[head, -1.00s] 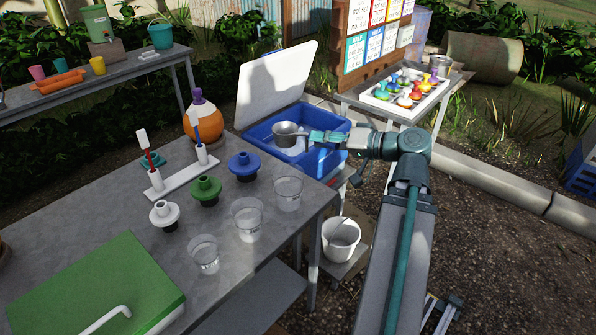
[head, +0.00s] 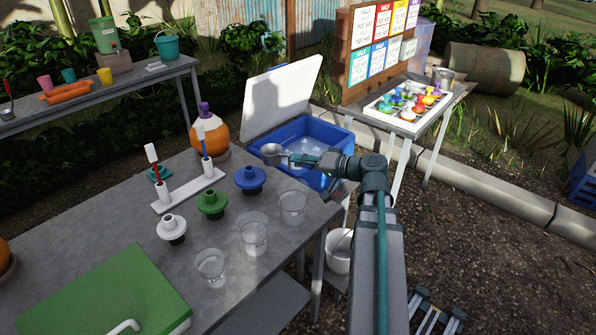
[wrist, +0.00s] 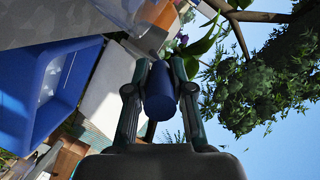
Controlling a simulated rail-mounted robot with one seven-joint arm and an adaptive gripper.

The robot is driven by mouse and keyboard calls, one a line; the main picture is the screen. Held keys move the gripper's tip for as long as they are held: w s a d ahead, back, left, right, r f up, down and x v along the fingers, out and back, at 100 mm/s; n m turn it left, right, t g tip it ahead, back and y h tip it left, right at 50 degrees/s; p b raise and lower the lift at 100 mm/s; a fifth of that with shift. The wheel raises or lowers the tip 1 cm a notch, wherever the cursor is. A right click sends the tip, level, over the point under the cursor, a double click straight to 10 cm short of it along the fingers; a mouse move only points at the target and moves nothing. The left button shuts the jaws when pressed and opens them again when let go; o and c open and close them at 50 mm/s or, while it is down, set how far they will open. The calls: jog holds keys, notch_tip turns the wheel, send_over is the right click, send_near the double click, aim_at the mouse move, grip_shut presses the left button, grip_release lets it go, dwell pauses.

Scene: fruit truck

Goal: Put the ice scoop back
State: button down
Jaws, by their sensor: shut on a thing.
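My gripper (head: 304,160) is shut on the handle of the ice scoop. In the wrist view the handle is a dark blue cylinder (wrist: 160,98) between the two fingers (wrist: 160,70). The scoop's grey metal bowl (head: 272,154) points left in the head view, in front of the near left side of the blue ice box (head: 338,134). The bowl looks raised above the table corner; the exact gap cannot be told. The box's white lid (head: 284,98) stands open behind it. Pale ice shows inside the box, which is also in the wrist view (wrist: 18,85).
The grey table (head: 110,226) holds clear cups (head: 254,236), coloured stoppers (head: 212,204), a white rack (head: 188,190) and an orange jug (head: 208,136) close to the scoop. A white bucket (head: 338,252) stands low beside the table. A bottle tray (head: 404,122) is at the right.

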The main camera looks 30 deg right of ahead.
jog(key=shift+w+a+f, duration=0.1)
jog(key=shift+w+f, duration=0.35)
jog(key=shift+f, duration=0.1)
jog(key=shift+w+f, duration=0.15)
jog(key=shift+f, duration=1.6)
jog(key=c, duration=1)
grip_release()
jog(key=shift+a, duration=0.15)
jog(key=v, duration=1.2)
jog(key=shift+b, duration=0.35)
jog(key=shift+r, duration=0.1)
